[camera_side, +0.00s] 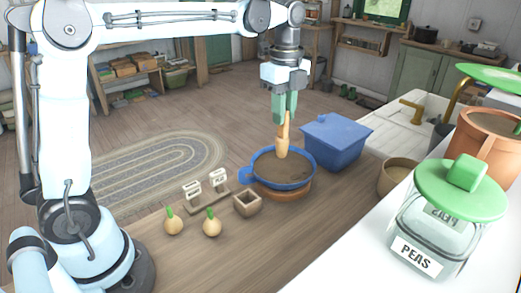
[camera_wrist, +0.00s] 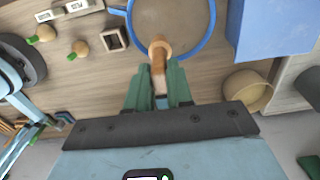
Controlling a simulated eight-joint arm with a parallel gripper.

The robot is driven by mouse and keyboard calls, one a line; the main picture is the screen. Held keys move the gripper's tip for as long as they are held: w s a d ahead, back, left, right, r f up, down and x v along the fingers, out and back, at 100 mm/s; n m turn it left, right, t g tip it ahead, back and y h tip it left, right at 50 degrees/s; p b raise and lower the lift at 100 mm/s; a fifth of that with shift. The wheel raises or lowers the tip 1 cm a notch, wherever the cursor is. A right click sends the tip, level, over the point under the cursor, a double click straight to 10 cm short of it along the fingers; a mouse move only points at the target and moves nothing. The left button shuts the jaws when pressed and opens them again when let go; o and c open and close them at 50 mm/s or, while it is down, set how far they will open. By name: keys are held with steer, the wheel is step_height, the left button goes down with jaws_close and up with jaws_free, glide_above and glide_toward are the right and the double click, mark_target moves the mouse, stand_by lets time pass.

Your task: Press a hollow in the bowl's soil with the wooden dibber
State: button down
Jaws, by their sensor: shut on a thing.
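The wooden dibber (camera_side: 283,136) hangs upright in my gripper (camera_side: 285,108), which is shut on its upper part. It also shows between the green fingers (camera_wrist: 158,86) in the wrist view as a pale wooden piece (camera_wrist: 159,50). The blue bowl (camera_side: 310,181) holds brown soil (camera_side: 290,168) and stands on a round wooden base (camera_side: 286,195). The dibber's lower end is over the soil, near its far side; I cannot tell whether it touches. In the wrist view the blue bowl (camera_wrist: 207,38) lies beyond the dibber, and the soil looks smooth where visible.
A blue lidded box (camera_side: 337,140) stands right behind the bowl. A small square wooden pot (camera_side: 247,204), two bulbs (camera_side: 212,222) with green shoots and labelled tags (camera_side: 205,190) are left. A tan pot (camera_side: 396,177) and a PEAS jar (camera_side: 434,225) are right.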

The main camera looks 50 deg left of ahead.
steer(key=w, duration=0.5)
steer(key=shift+w+a+r, duration=0.2)
steer(key=shift+w+r, duration=0.1)
steer(key=shift+f, duration=3.6)
stand_by(0.4)
step_height(320, 180, up, 8)
steer(key=shift+f, duration=0.25)
stand_by(0.6)
stand_by(0.4)
